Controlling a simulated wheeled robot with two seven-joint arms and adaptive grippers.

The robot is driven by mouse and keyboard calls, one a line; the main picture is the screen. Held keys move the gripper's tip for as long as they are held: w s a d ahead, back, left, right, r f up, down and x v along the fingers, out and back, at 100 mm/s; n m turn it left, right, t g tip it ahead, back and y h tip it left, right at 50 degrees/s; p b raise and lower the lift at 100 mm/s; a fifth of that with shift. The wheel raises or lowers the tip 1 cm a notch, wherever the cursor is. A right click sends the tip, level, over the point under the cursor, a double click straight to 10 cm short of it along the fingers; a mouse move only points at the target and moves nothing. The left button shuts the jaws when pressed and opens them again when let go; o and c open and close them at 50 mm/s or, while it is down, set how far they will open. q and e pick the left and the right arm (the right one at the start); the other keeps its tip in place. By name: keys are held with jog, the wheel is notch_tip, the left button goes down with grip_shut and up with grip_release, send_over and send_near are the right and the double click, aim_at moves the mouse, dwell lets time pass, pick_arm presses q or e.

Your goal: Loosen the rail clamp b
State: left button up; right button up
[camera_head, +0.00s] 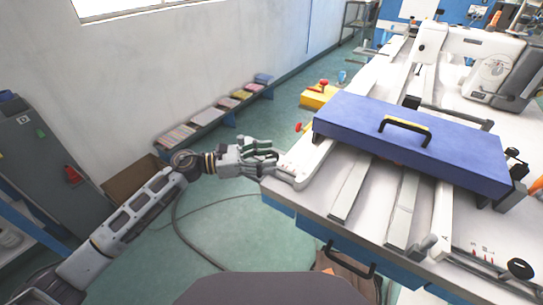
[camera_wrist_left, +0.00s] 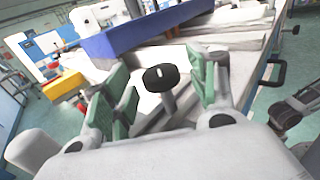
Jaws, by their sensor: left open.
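My left gripper (camera_head: 277,160) is at the near left corner of the table, by the end of a white rail piece (camera_head: 312,160). In the left wrist view the same gripper (camera_wrist_left: 163,82) is open, with green pads on both sides of a black clamp knob (camera_wrist_left: 161,77) on a pale post. Gaps show between the knob and both pads. No letter is visible, so I cannot tell whether this is clamp b. In the head view the fingers hide this knob. My right gripper is not in view.
A long blue box cover with a black handle (camera_head: 408,125) lies across the rails on the white table (camera_head: 378,190). A sewing machine (camera_head: 490,62) stands behind it. Another black knob (camera_head: 520,268) is at the front right. Coloured bins (camera_head: 210,117) line the wall.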

pick_arm(q)
jog(key=shift+w+d, duration=0.15)
jog(key=shift+d, duration=0.7)
jog(key=shift+c, duration=0.3)
jog(key=c, duration=1)
